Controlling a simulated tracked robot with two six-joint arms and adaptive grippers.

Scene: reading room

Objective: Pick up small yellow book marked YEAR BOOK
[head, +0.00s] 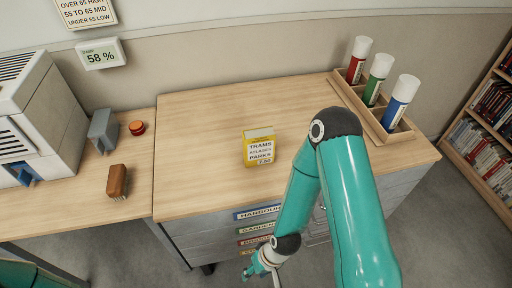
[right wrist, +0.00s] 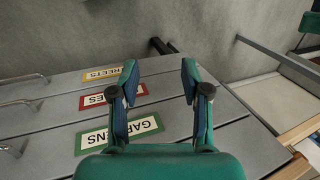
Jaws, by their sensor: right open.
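A small yellow block-like item (head: 259,148) stands on the wooden top of the drawer cabinet (head: 200,130) in the head view. Its white front reads TRAMS, ATLASES, PARKS, with a smaller line below that I cannot read. I see no YEAR BOOK marking on it. My right gripper (head: 250,272) is low in front of the cabinet, below the top's front edge and well away from the yellow item. In the right wrist view my right gripper (right wrist: 160,80) is open and empty, with drawer fronts and floor beyond. My left gripper is not in view.
A rack (head: 372,112) with red, green and blue capped tubes stands at the top's right back. A brown brush (head: 117,181), a grey block and a grey-white machine (head: 40,115) are on the left desk. Labelled drawers (right wrist: 110,100) face my right gripper. Bookshelves stand far right.

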